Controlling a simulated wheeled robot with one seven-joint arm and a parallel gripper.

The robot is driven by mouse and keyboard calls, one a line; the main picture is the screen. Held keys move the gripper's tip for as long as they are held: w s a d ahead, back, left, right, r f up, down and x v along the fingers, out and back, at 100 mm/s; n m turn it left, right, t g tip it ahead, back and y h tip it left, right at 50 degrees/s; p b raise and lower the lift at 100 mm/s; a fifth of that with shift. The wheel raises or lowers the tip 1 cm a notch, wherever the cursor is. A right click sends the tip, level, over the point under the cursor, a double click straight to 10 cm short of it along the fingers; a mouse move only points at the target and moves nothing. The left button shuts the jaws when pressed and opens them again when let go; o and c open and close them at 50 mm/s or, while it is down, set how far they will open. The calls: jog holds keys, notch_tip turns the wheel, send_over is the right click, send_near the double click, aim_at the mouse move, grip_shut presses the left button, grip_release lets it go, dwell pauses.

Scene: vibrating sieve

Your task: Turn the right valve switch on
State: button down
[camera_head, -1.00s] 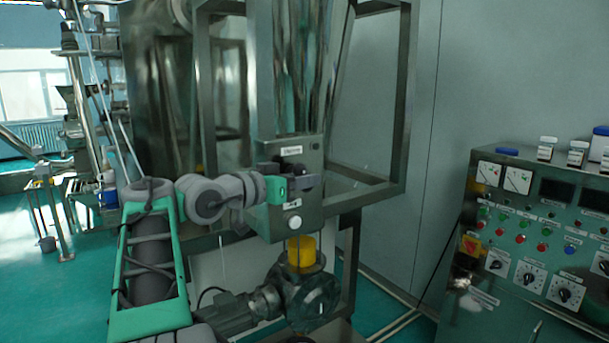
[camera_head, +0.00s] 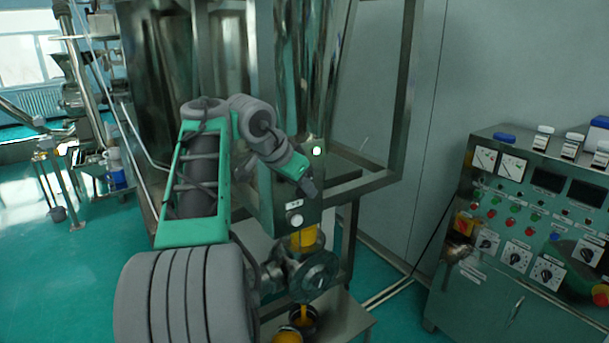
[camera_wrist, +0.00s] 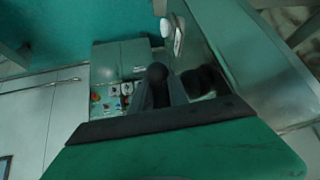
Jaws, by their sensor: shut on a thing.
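My gripper (camera_head: 308,187) is at the front of this box, tilted down to the right, and shut on the valve switch. The switch is hidden behind the fingers in the head view. In the wrist view, a dark round-ended piece (camera_wrist: 157,73) stands between the dark gripper parts; I cannot tell whether it is the switch or a finger.
A yellow outlet (camera_head: 304,238) hangs below the box, above a round flanged machine part (camera_head: 315,272). A dark container (camera_head: 302,318) stands lower down. A control console (camera_head: 500,260) with dials and bottles is at the right. Teal floor (camera_head: 85,280) is clear at the left.

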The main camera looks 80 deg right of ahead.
jog(key=shift+t+y, duration=0.3)
jog(key=shift+y, duration=0.2)
jog(key=c, duration=1.3)
grip_release()
jog(key=w+a+r, duration=0.1)
jog(key=a, duration=0.3)
jog(key=w+a, duration=0.2)
jog(key=a, duration=0.2)
jog(key=w+a+r, duration=0.1)
jog(key=w+a, duration=0.1)
jog(key=a, duration=0.2)
jog(key=shift+a+r, duration=0.25)
jog(key=shift+r, duration=0.05)
